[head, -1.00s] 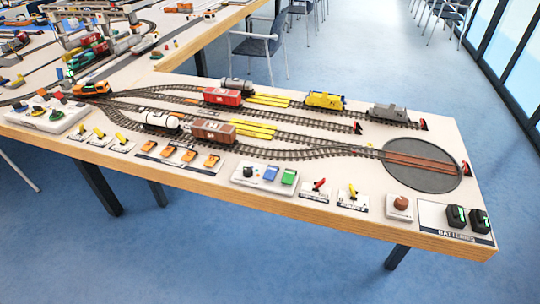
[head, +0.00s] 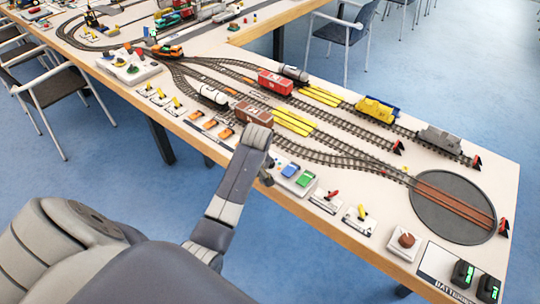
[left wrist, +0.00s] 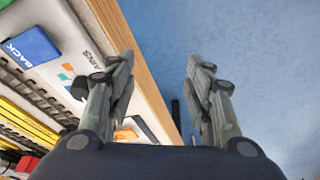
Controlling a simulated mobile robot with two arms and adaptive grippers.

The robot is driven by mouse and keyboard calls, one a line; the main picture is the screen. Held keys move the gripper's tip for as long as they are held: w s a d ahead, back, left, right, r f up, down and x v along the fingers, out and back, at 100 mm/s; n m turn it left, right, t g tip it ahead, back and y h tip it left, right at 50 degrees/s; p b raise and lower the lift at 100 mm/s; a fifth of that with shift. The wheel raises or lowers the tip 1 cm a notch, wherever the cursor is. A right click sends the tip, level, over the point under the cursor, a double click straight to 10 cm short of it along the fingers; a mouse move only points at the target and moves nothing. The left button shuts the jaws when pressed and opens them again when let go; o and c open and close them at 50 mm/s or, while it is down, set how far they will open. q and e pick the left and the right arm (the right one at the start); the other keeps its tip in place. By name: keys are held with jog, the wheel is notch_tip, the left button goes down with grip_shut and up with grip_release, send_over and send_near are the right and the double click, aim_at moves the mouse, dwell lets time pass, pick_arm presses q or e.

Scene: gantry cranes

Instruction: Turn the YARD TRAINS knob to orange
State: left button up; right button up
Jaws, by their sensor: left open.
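The YARD TRAINS panel (head: 296,187) is white with a blue button (head: 289,170) and a green button (head: 306,179). My right gripper is out of view.
Orange switches (head: 211,124) stand left of the panel; a red lever (head: 331,194) and yellow lever (head: 361,212) stand right of it. Tracks with wagons (head: 253,114) lie behind. A turntable (head: 440,223) and batteries are at the right end. Floor in front is clear.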

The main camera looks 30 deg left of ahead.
pick_arm(q)
jog(key=w+r+n+g+h, duration=0.1)
jog(key=w+r+n+h, duration=0.2)
jog(key=w+r+n, duration=0.7)
jog(key=shift+m, duration=0.6)
jog(key=f, duration=0.7)
jog(key=w+f, duration=0.1)
jog(key=f, duration=0.3)
jog(key=shift+w, duration=0.1)
jog(key=shift+c, duration=0.4)
jog(key=c, duration=1)
